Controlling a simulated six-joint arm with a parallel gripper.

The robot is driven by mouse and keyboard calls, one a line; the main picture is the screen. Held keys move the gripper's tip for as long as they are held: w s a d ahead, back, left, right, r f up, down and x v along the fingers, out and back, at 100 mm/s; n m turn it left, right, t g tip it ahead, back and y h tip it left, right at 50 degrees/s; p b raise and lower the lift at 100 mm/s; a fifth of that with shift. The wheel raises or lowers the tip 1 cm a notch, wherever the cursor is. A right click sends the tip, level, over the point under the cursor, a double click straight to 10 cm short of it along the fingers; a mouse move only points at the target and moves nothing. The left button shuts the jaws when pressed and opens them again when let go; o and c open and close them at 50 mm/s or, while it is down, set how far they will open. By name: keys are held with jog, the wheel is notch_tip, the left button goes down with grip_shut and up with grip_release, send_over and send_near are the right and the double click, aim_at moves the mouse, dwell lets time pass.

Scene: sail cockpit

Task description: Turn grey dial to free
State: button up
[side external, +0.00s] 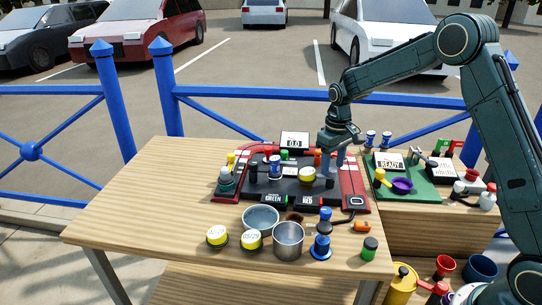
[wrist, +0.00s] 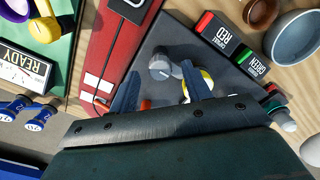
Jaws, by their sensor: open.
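The grey dial (wrist: 160,68) shows in the wrist view on the dark panel of the red-edged console (side external: 346,184), with a pale mark on its top and a grey piece jutting to its right. In the side view it appears as a small grey shape (side external: 329,183) at the panel's right, partly hard to make out. My gripper (wrist: 160,72) is open and empty, with its blue fingers on either side of the dial in the wrist view; contact cannot be told. In the side view my gripper (side external: 340,160) hangs over the console's right side. No "free" label is readable.
A yellow knob (side external: 307,174) sits close left of the dial. Green and red label blocks line the console's front. A display reading 0.0 (side external: 294,141) stands behind. Metal cups (side external: 289,240) stand in front. A green board (side external: 412,190) with a READY display lies right.

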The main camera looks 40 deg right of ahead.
jog(key=shift+f, duration=0.65)
jog(key=c, duration=1)
jog(key=shift+m, duration=0.3)
jog(key=m, duration=0.5)
jog(key=shift+m, duration=0.4)
jog(key=m, duration=0.5)
jog(key=shift+m, duration=0.3)
jog(key=shift+r, duration=0.1)
